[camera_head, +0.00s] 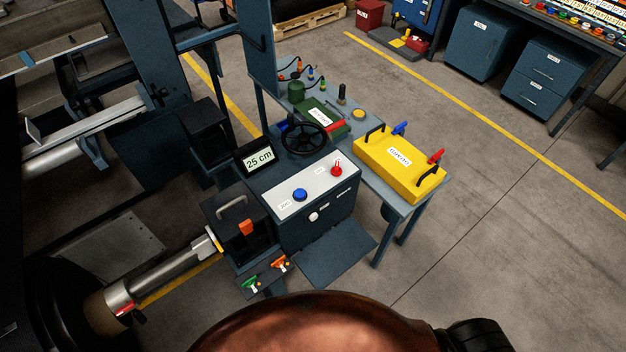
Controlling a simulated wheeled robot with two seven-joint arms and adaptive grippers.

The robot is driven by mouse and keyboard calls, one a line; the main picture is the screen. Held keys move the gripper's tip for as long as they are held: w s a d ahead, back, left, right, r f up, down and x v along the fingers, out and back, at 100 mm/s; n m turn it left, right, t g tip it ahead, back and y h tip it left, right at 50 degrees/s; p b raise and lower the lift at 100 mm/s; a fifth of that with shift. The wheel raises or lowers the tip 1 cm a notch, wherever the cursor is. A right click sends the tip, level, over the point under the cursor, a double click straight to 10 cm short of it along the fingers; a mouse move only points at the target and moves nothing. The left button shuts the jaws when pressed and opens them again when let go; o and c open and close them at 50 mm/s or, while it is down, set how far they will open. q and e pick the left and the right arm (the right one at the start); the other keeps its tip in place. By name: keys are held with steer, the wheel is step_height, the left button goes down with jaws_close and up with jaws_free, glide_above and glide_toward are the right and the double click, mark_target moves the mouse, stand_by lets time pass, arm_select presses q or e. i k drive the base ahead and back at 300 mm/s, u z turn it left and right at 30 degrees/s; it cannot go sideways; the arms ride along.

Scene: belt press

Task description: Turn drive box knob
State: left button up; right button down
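A dark blue control box (318,225) with a light grey sloped top stands near the middle of the view. A blue round button (300,195) and a red knob (337,170) sit on its top. A small white knob (314,216) sits on its front face beside small labels. The labels are too small to read, so I cannot tell which box is the drive box. Left of it is a dark box with a grey handle (232,207) and an orange lever (246,228). Neither of my grippers is in view.
A black handwheel (304,138) and a "25 cm" display (258,158) stand behind the control box. A yellow case (400,168) rests on the side table. Green (251,282) and orange (279,264) valve handles sit low in front. Open floor lies to the right.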

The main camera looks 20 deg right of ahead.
mark_target(335, 171)
steer(key=z, duration=0.05)
steer(key=k, duration=1.15)
steer(key=u, duration=0.7)
steer(key=i, duration=1.4)
steer(key=z, duration=0.45)
